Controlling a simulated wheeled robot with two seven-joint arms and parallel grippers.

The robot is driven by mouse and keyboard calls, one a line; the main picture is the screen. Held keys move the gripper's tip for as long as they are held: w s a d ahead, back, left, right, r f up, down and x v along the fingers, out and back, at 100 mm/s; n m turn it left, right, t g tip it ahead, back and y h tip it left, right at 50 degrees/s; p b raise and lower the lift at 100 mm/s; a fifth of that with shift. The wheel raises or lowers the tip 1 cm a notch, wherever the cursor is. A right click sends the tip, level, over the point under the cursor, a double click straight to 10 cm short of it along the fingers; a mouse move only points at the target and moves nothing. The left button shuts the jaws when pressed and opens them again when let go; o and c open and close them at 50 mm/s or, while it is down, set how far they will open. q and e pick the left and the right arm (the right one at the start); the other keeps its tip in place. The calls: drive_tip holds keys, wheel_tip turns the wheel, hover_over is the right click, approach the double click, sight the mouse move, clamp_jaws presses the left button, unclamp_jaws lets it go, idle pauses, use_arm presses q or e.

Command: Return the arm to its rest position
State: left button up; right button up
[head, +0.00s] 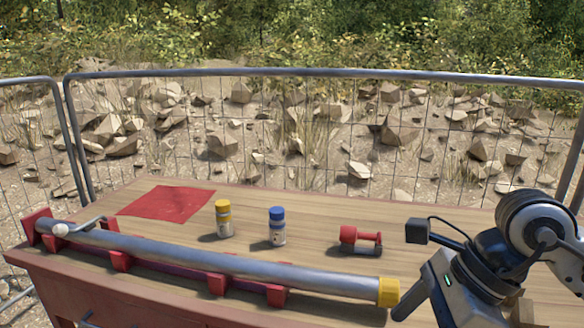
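My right arm comes in from the right edge, and its gripper (436,290) is low at the front right of the wooden table (330,215). The gripper is just right of the yellow end cap (388,292) of a long grey metal tube (230,262). Its fingertips are not clearly visible, so I cannot tell whether it is open, or whether it touches the cap. My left arm and gripper are not in view.
The tube lies along the table's front in red supports (217,283). A red cloth (165,203), a yellow-capped bottle (223,219), a blue-capped bottle (277,227) and a red tool (360,239) rest behind it. A wire fence (320,130) stands behind the table.

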drive_tip(key=s+a+r+m+g+y, duration=0.1)
drive_tip(key=s+a+r+m+y, duration=0.25)
drive_tip(key=a+y, duration=0.3)
drive_tip(key=s+a+r+m+g+y, duration=0.1)
drive_tip(key=s+a+r+m+y, duration=0.1)
drive_tip(key=a+m+y, duration=0.35)
drive_tip(key=w+d+f+m+t+y, duration=0.1)
drive_tip(key=w+m+t, duration=0.2)
drive_tip(key=m+t, duration=0.45)
drive_tip(key=w+d+m+t+y, duration=0.1)
drive_tip(key=w+d+m+t, duration=0.15)
drive_tip(key=m+t, duration=0.45)
drive_tip(key=w+d+f+m+t+h, duration=0.2)
drive_tip(key=f+m+h, duration=0.4)
drive_tip(key=m, duration=0.2)
drive_tip(key=w+d+f+m+t+h, duration=0.1)
drive_tip(key=d+f+m+t+h, duration=0.2)
drive_tip(key=f+m+h, duration=0.45)
drive_tip(key=s+d+f+m+g+h, duration=0.1)
drive_tip(key=s+f+m+g, duration=0.3)
drive_tip(key=f, duration=0.4)
drive_tip(key=s+d+f+m+g+h, duration=0.1)
drive_tip(key=s+f+m+g+h, duration=0.1)
drive_tip(key=s+f+m, duration=0.4)
wheel_tip(320, 180, down, 3)
drive_tip(key=shift+s+d+r+m+g, duration=0.15)
drive_tip(key=shift+d+m+g, duration=0.2)
drive_tip(key=shift+g, duration=0.5)
